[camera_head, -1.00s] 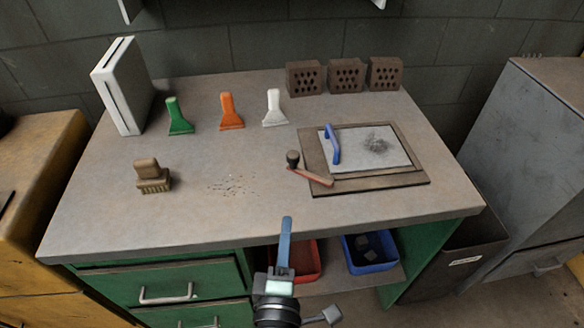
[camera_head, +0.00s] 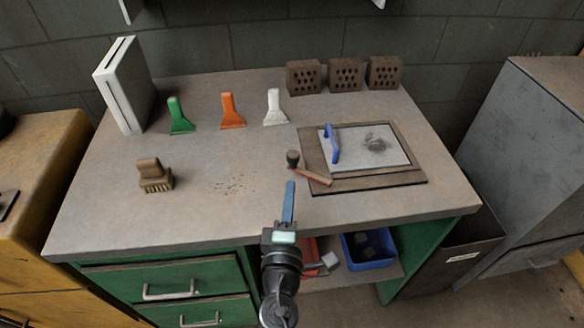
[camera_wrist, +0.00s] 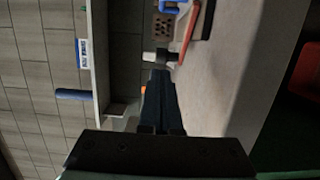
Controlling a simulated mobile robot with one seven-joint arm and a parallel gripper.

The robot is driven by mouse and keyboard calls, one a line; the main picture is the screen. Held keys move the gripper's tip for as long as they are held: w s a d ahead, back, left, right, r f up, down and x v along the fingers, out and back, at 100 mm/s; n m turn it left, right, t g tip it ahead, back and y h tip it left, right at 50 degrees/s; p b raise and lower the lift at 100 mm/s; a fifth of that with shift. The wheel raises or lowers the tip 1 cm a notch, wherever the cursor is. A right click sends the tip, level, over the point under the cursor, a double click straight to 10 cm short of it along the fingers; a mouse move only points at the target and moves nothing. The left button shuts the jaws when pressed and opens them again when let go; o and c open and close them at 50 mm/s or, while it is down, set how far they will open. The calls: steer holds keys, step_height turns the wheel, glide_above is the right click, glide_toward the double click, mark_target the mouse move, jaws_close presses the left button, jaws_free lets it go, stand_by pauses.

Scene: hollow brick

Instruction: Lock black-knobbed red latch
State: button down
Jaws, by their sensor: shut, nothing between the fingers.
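The red latch (camera_head: 314,176) is a short red bar at the left front of a brown board, with a black knob (camera_head: 292,158) standing at its left end. In the wrist view the red bar (camera_wrist: 188,36) and the dark knob (camera_wrist: 166,56) show just beyond my fingertips. My gripper (camera_head: 290,186) is shut and empty, its blue fingers pointing toward the knob. In the head view it is over the table's front part, slightly nearer than the knob. In the wrist view my gripper (camera_wrist: 161,76) appears close to the knob; whether they touch I cannot tell.
The brown board (camera_head: 380,180) carries a grey plate with a blue handle (camera_head: 332,144). Three hollow bricks (camera_head: 346,76), several scrapers (camera_head: 231,112) and a brush (camera_head: 154,176) stand on the table (camera_head: 120,218). A blue bin (camera_head: 370,250) sits below.

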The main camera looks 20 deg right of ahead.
mark_target(293, 164)
steer(key=shift+x, duration=3.1)
steer(key=shift+w+h+b, duration=0.1)
steer(key=shift+h+b, duration=0.2)
steer(key=shift+w+m+g+h+b, duration=0.1)
steer(key=shift+m+g+h+b, duration=0.2)
steer(key=shift+m, duration=0.1)
steer(key=m+g+h+b, duration=0.1)
steer(key=w+m+h+b, duration=0.1)
steer(key=b, duration=0.1)
steer(key=w+d+g+h+b, duration=0.1)
steer(key=b, duration=0.1)
steer(key=shift+f+m+g, duration=0.3)
steer(key=shift+m, duration=0.1)
steer(key=m+g+h+b, duration=0.1)
steer(key=b, duration=0.1)
steer(key=w+d+m+g+h+b, duration=0.1)
steer(key=g+b, duration=0.1)
steer(key=shift+d+m+h, duration=0.3)
steer(key=shift+h, duration=0.1)
steer(key=shift+w+d+g+b, duration=0.1)
steer(key=shift+d+g+b, duration=0.2)
steer(key=shift+b, duration=0.25)
steer(key=shift+w+d+r+b, duration=0.15)
steer(key=shift+w+d+b, duration=0.15)
steer(key=shift+d, duration=0.25)
steer(key=shift+w+d+r+b, duration=0.15)
steer(key=shift+d+b, duration=0.25)
steer(key=shift+d, duration=0.15)
steer(key=shift+d+r, duration=0.15)
steer(key=shift+d, duration=0.1)
